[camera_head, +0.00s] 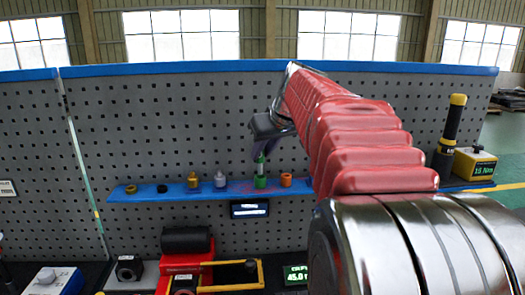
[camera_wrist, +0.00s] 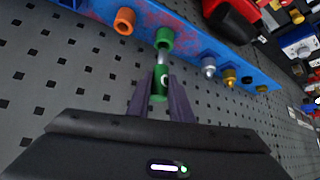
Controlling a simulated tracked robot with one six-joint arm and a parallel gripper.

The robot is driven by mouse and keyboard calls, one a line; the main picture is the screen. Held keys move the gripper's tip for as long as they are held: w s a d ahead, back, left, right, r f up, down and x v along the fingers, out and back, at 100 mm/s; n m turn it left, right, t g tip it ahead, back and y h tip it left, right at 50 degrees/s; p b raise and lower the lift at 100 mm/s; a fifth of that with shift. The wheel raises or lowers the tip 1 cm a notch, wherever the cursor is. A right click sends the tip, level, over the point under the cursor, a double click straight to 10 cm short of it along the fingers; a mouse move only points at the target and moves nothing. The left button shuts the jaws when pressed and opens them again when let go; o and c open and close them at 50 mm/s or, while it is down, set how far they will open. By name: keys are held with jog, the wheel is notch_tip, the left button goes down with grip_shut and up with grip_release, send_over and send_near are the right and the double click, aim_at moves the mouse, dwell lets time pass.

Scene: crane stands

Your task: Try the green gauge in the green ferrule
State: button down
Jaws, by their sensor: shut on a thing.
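My gripper (camera_head: 262,155) is shut on the green gauge (camera_wrist: 159,88), holding it by its green handle. The gauge's silver pin points at the green ferrule (camera_wrist: 164,39), which stands on the blue shelf (camera_head: 155,193). In the head view the gauge stands roughly upright right above the green ferrule (camera_head: 260,182). The pin's end meets the ferrule's mouth in both views; I cannot tell how far, if at all, it is inside. The ferrule's bore is hidden.
An orange ferrule (camera_head: 286,180) stands close to the right of the green one. To the left are a silver piece (camera_head: 220,180), a brass piece (camera_head: 193,180), a black ring (camera_head: 162,189) and a dull yellow ring (camera_head: 131,189). The pegboard (camera_head: 170,120) rises behind the shelf.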

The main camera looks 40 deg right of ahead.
aim_at(262, 161)
jog(key=shift+f, duration=1.5)
dwell(1.3)
jog(key=shift+r, duration=0.2)
notch_tip(262, 161, up, 6)
jog(key=shift+r, duration=0.15)
dwell(1.7)
dwell(0.4)
